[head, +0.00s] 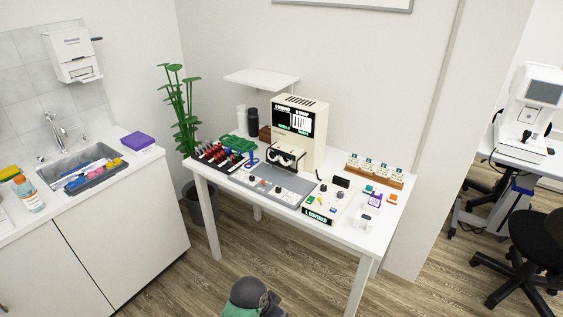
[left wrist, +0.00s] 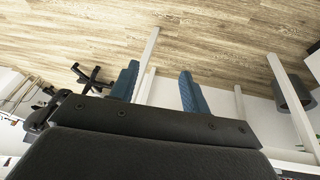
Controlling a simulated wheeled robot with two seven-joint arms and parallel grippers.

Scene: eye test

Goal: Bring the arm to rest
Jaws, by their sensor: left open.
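My left gripper (left wrist: 160,68) shows in the left wrist view, with two blue ridged fingers spread well apart. Nothing is between them, and wooden floor and a white table leg show behind. In the head view neither gripper can be made out. The white table (head: 282,222) with the eye-test equipment stands in the middle of the head view. My right gripper is in neither view.
The table carries a cream test unit (head: 313,140), a grey control panel (head: 268,188) and a rack of red-and-black items (head: 217,156). A sink counter (head: 150,200) stands left, a potted plant (head: 181,110) behind, a black chair (head: 530,240) right. Floor is open in front.

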